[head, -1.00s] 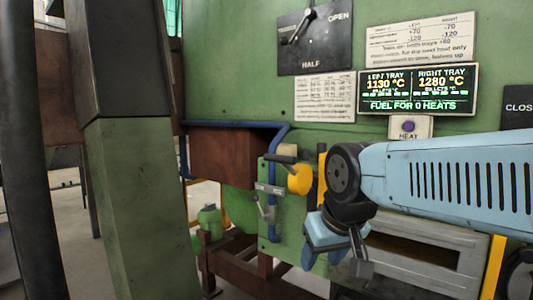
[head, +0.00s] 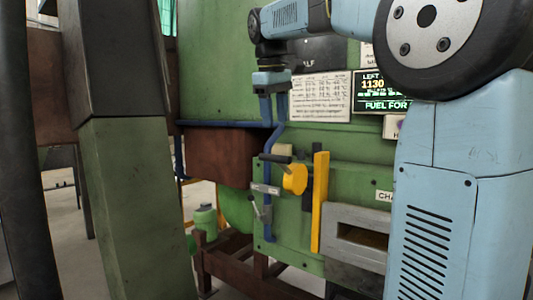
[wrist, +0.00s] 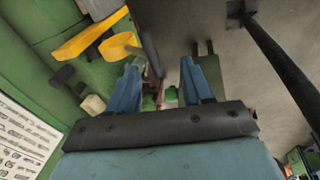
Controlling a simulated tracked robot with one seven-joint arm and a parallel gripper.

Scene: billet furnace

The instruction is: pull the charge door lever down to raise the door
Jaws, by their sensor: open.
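A yellow round hub (head: 294,179) with a dark bar grip (head: 274,157) stands out from the green furnace panel, likely the charge door lever. Its yellow hub also shows in the wrist view (wrist: 118,45), left of the fingers, with dark grips (wrist: 62,75) near it. The fingers also frame the wrist view (wrist: 160,65). The door itself is not clearly identifiable.
A yellow upright bar (head: 320,205) stands right of the hub. A small metal lever (head: 262,208) hangs below left. A green post (head: 130,200) rises at left.

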